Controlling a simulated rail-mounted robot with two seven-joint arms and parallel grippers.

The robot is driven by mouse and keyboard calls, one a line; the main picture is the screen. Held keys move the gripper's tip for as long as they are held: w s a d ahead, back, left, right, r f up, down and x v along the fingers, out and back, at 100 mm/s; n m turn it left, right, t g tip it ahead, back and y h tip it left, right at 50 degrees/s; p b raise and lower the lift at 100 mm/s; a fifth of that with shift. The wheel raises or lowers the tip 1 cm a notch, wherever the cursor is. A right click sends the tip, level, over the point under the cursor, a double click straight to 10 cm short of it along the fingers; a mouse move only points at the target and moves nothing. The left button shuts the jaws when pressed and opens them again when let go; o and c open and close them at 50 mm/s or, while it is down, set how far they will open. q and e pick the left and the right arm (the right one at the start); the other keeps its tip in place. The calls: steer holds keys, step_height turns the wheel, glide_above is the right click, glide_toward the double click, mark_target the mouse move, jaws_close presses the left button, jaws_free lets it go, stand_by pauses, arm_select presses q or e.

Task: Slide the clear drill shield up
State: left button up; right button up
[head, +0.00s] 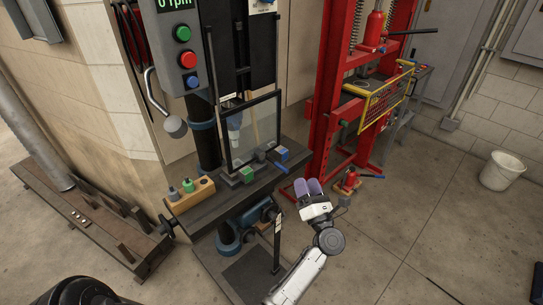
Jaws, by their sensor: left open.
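The clear drill shield (252,132) is a see-through panel in a dark frame, upright at the front of the drill press. Its lower edge is close to the drill's dark table (210,200); I cannot tell whether they touch. A dark vertical rail (211,65) runs up at its left. My left gripper (308,186), white with purple fingertips, is open and empty. In the picture it is to the right of and below the shield, apart from it. My right gripper is not in view.
A control box (184,50) with green, red and blue buttons is above left. Small blocks (280,153) and a wooden holder (191,194) sit on the table. A red press (325,110) stands to the right. A white bucket (502,171) is on the open floor at far right.

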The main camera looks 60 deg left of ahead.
mark_target(263, 157)
arm_select(q)
steer(key=s+f+n+g, duration=0.1)
steer(key=s+n+g, duration=0.4)
steer(key=n+g, duration=0.3)
steer(key=shift+n, duration=0.3)
steer(key=x, duration=1.4)
steer(key=shift+a+f+p, duration=0.25)
steer(key=shift+a+p, duration=0.1)
steer(key=shift+a, duration=0.05)
jaws_close()
